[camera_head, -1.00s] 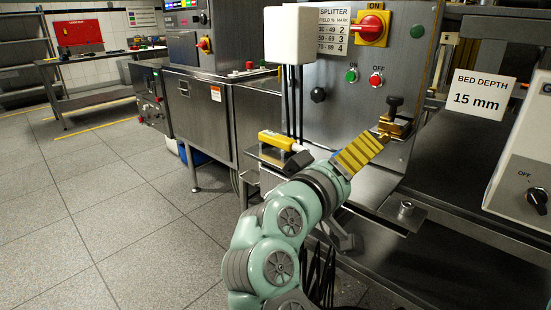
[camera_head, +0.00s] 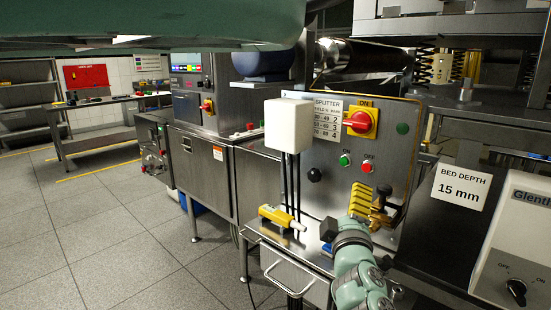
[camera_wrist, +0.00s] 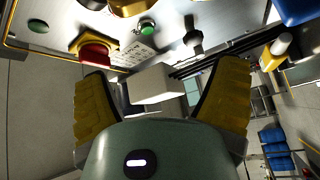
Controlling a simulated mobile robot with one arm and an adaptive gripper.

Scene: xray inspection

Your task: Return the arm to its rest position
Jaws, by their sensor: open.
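My gripper (camera_head: 366,196) has yellow ribbed fingers and shows in front of the lower right of the steel SPLITTER panel (camera_head: 322,174). In the head view it overlaps a brass fitting with a black knob (camera_head: 384,191); I cannot tell whether they touch. My teal arm (camera_head: 357,279) comes up from the lower right edge. In the wrist view my gripper (camera_wrist: 165,70) has its two yellow fingers wide apart, with nothing held between them. A white box (camera_wrist: 155,84) shows beyond the gap, apart from the fingers.
The panel carries a red switch on a yellow plate (camera_head: 361,122), a green button (camera_head: 344,160) and a red button (camera_head: 367,167). A yellow-and-white tool (camera_head: 281,217) lies on the steel shelf left of my gripper. Open tiled floor (camera_head: 120,240) is at the left.

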